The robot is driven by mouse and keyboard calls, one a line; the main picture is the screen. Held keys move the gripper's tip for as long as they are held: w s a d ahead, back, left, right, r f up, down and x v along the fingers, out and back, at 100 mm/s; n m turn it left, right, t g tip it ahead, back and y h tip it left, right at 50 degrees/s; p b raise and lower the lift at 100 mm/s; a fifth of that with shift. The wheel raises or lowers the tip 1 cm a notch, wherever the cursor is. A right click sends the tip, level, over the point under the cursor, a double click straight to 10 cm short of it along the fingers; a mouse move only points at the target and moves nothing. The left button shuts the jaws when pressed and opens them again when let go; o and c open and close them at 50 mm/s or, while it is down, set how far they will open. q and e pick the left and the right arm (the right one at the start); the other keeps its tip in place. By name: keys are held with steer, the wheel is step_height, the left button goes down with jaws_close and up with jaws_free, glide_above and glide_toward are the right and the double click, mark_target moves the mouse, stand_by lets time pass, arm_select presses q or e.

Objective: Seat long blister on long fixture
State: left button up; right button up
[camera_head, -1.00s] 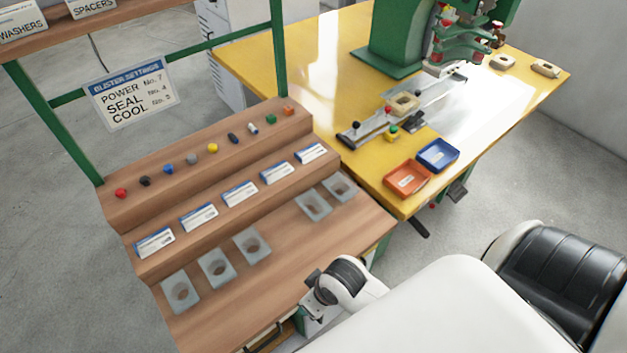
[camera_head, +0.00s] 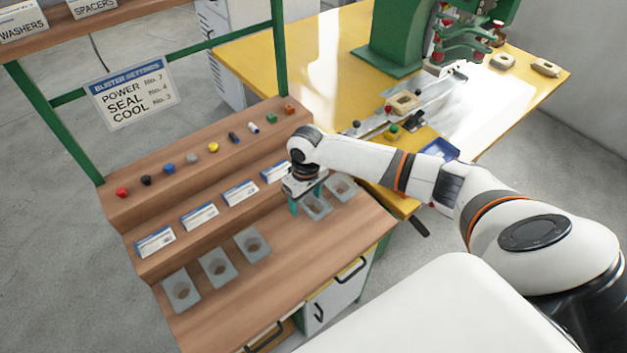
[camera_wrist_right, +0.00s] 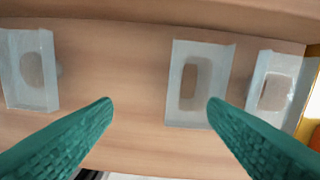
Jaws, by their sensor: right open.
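Several clear blisters stand on the wooden bench. One with an elongated pocket (camera_wrist_right: 172,100) is in the middle of the right wrist view and right of the gripper in the head view (camera_head: 318,210); it looks like the long blister. My right gripper (camera_head: 308,202) is open and empty above the bench, its teal fingers pointing down. My left gripper is out of view.
Another blister (camera_head: 341,186) stands close on the right, and three more (camera_head: 217,268) stand to the left. Labelled cards (camera_head: 199,216) line the step behind. Two beige fixtures (camera_head: 503,62) lie on the yellow table (camera_head: 310,55). My right forearm covers part of the blue tray (camera_head: 440,148).

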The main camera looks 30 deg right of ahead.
steer(key=w+d+r+m, duration=0.1)
steer(key=w+d+r, duration=0.1)
steer(key=d, duration=0.2)
steer(key=b, duration=0.6)
glide_above(313, 197)
steer(key=s+a, duration=0.1)
steer(key=s, duration=0.1)
step_height(313, 197, down, 4)
steer(key=shift+s+a+f, duration=0.1)
steer(key=shift+f, duration=0.1)
steer(key=shift+f+p, duration=0.35)
steer(key=shift+f, duration=0.7)
steer(key=shift+c, duration=0.4)
steer(key=c, duration=0.5)
steer(key=shift+r, duration=0.1)
